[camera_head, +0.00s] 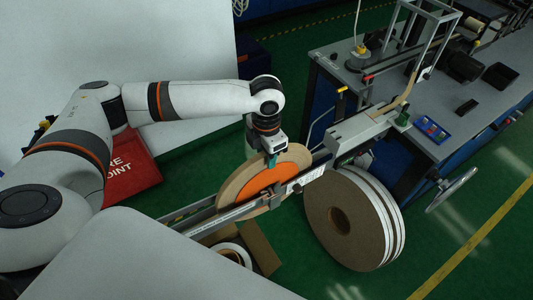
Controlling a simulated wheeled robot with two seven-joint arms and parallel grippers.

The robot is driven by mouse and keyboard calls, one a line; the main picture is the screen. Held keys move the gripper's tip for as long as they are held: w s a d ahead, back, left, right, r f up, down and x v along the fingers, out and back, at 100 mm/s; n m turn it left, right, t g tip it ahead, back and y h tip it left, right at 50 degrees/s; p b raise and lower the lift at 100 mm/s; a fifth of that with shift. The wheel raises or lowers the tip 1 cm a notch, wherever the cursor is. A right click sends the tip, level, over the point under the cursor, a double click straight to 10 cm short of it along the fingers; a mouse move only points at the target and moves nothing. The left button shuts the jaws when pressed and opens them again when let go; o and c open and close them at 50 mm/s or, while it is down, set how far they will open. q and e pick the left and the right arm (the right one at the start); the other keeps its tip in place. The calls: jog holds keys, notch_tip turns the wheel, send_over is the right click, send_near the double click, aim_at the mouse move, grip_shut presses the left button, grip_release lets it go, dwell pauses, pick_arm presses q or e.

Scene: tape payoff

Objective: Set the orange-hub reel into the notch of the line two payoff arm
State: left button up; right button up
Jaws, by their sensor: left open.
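The orange-hub reel (240,182), a tan disc with an orange centre, stands upright across a long grey rail-like arm (225,217). A label plate on this arm hides part of the reel's lower right. I cannot read which line the arm belongs to, and the notch is hidden. My left gripper (271,161) points down at the upper right part of the reel's orange hub. It is open, with teal fingertips close to the hub; I cannot tell whether they touch it. My right gripper is out of view.
A large brown reel stack (345,225) stands on the green floor right of the arm. An open cardboard box (262,248) with white rolls lies below. A red fire-point box (130,168) is at left. A grey machine bench (440,125) fills the upper right.

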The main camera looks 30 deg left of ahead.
pick_arm(q)
notch_tip(320, 180, up, 12)
jog(key=b, duration=0.1)
jog(key=shift+f+b, duration=0.25)
jog(key=shift+b, duration=0.15)
dwell(0.3)
